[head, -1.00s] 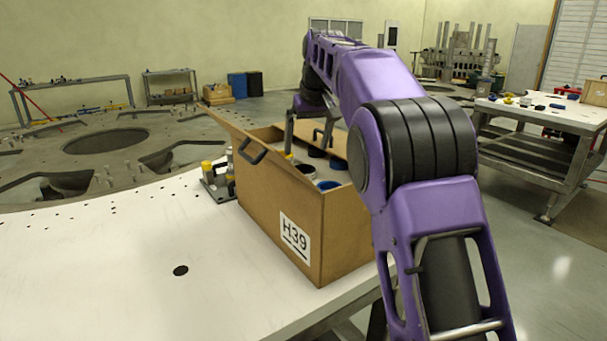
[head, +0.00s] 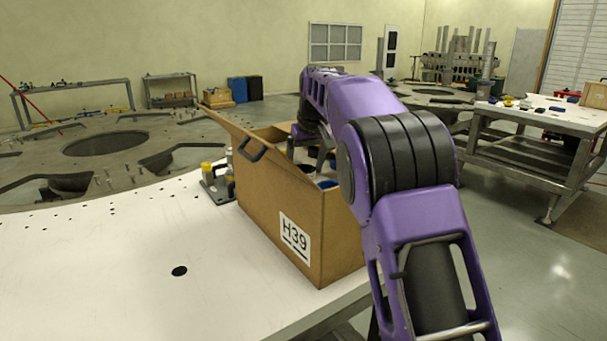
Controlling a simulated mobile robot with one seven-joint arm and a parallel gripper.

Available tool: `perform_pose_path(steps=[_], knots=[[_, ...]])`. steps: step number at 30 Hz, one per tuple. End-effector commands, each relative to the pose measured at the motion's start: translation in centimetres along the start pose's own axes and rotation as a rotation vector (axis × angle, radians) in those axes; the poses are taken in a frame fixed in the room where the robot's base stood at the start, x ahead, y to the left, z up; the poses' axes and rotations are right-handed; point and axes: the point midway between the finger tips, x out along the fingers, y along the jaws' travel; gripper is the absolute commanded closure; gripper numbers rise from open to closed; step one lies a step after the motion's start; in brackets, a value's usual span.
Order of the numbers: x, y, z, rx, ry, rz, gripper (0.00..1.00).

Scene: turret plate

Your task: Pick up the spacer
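The open cardboard box (head: 262,207) labelled H39 stands on the white table, its left flap raised. My gripper (head: 307,158) reaches down into it from above. Its two fingers show apart, but their tips are hidden by the box and its contents, so I cannot tell whether it holds anything. A blue-rimmed round piece (head: 327,184) shows inside the box, just in front of the gripper. I cannot make out which piece is the spacer.
A dark fixture with yellow-topped posts (head: 212,180) stands on the white table (head: 110,265) just left of the box. The table's front left is clear apart from small holes. A workbench with small parts (head: 540,108) stands at the right.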

Motion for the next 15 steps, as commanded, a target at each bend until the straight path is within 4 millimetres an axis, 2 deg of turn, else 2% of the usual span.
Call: perform_pose_path(steps=[1, 11, 15], knots=[[-0.01, 0.0, 0.0, 0.0, 0.0, 0.0, 0.25], [-0.03, 0.01, 0.0, 0.0, 0.0, 0.0, 0.84], [-0.06, 0.01, -0.02, 0.0, 0.001, 0.0, 0.84]])
